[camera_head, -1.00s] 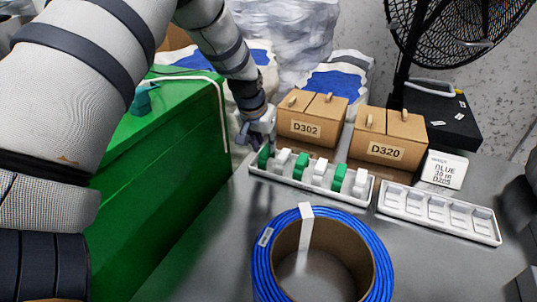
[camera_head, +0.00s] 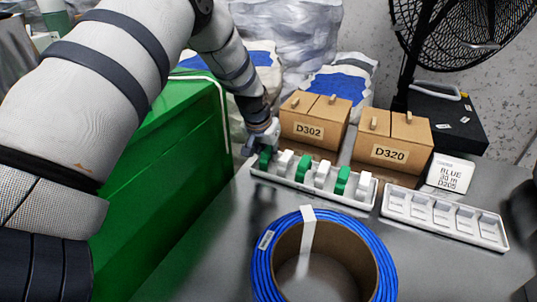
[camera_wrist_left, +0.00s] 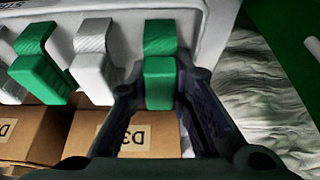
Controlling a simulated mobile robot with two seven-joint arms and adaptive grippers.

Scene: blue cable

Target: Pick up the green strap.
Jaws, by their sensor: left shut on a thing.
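A white tray (camera_head: 312,189) holds green and white straps in a row at the edge of the grey table. My left gripper (camera_head: 259,147) is at the tray's left end, at the leftmost green strap (camera_head: 265,159). In the left wrist view this green strap (camera_wrist_left: 160,68) stands between the two fingers of my left gripper (camera_wrist_left: 158,103), and the gripper is shut on it. The strap still sits at the tray. Two other green straps, the middle one (camera_head: 303,167) and the right one (camera_head: 342,180), stand among white straps (camera_head: 322,174). My right gripper does not show.
Two cardboard boxes, D302 (camera_head: 312,130) and D320 (camera_head: 393,154), stand behind the tray. An empty white tray (camera_head: 445,219) lies to the right. A blue cable coil (camera_head: 263,270) is in front. A green case (camera_head: 165,190) stands left; a black fan (camera_head: 470,40) is behind.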

